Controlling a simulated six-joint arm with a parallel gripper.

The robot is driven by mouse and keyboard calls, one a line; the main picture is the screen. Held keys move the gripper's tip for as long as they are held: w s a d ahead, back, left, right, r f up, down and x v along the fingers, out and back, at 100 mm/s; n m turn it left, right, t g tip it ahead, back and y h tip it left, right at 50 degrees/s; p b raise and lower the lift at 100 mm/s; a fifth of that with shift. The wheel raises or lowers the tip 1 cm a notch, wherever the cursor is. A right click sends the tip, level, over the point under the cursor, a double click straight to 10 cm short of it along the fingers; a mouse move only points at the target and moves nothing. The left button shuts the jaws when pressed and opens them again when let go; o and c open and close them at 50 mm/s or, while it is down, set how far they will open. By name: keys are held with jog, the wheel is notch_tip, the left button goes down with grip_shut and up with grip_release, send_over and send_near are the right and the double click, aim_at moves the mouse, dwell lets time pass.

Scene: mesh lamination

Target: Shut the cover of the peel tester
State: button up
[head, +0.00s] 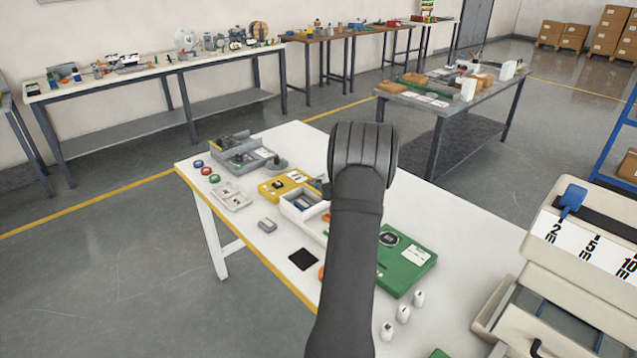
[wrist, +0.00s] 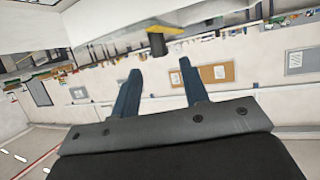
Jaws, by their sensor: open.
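My gripper (wrist: 160,66) is open, with its two blue fingers apart and nothing between them in the wrist view. In the head view my arm hides the gripper. No thing is clearly marked as the peel tester. A grey device (head: 240,152) stands at the far left corner of the white table, and a yellow unit (head: 284,186) lies nearer; I cannot tell whether either is the tester or where its cover stands. In the wrist view a yellow-edged thing (wrist: 174,28) with a black knob (wrist: 157,44) shows beyond the fingers, apart from them.
The white table (head: 262,255) also bears a white box (head: 292,206), a green case (head: 412,262), a black square pad (head: 303,259) and several white bottles (head: 403,314). A beige machine (head: 535,262) with a blue handle (head: 572,199) stands at right.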

aim_at(320, 182)
jog(key=x, duration=0.7)
grip_shut()
